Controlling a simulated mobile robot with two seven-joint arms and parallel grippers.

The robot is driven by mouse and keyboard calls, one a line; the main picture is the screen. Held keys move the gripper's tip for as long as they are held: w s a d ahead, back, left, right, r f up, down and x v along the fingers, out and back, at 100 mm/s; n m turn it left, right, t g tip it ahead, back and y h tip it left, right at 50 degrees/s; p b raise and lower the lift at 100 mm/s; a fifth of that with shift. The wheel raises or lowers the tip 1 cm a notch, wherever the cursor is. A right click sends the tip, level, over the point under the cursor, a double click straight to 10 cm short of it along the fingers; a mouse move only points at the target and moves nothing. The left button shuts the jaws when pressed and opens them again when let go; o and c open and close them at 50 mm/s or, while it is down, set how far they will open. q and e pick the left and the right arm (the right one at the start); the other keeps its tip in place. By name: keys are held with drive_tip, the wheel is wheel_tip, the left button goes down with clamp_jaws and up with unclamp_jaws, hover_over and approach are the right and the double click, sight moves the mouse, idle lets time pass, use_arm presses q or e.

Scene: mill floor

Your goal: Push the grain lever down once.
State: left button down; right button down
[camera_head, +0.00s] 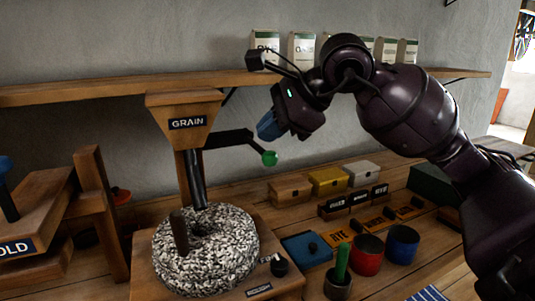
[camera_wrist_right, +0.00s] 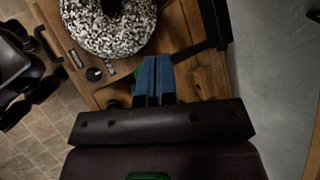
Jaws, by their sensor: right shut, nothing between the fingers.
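The grain lever (camera_head: 230,139) is a dark arm reaching right from behind the wooden hopper marked GRAIN (camera_head: 180,108), with a green knob (camera_head: 269,158) at its end. The arm runs roughly level, bending slightly downward at the knob. My right gripper (camera_head: 268,129) is shut and empty, its blue fingers pointing down just above the knob. A small gap shows between them in the head view. My left gripper is not in view.
A speckled millstone (camera_head: 205,255) stands below the hopper. Small boxes (camera_head: 328,181), red and blue cups (camera_head: 367,254) and a pot with a green handle (camera_head: 340,275) are to the right on the bench. A shelf (camera_head: 120,88) with several packets runs behind my right arm.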

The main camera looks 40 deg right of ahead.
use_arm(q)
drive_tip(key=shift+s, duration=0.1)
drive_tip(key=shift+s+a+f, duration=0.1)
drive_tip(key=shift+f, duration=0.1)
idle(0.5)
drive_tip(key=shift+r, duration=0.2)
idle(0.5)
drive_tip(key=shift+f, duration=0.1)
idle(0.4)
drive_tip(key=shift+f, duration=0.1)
use_arm(e)
drive_tip(key=shift+f, duration=0.15)
drive_tip(key=shift+f, duration=0.35)
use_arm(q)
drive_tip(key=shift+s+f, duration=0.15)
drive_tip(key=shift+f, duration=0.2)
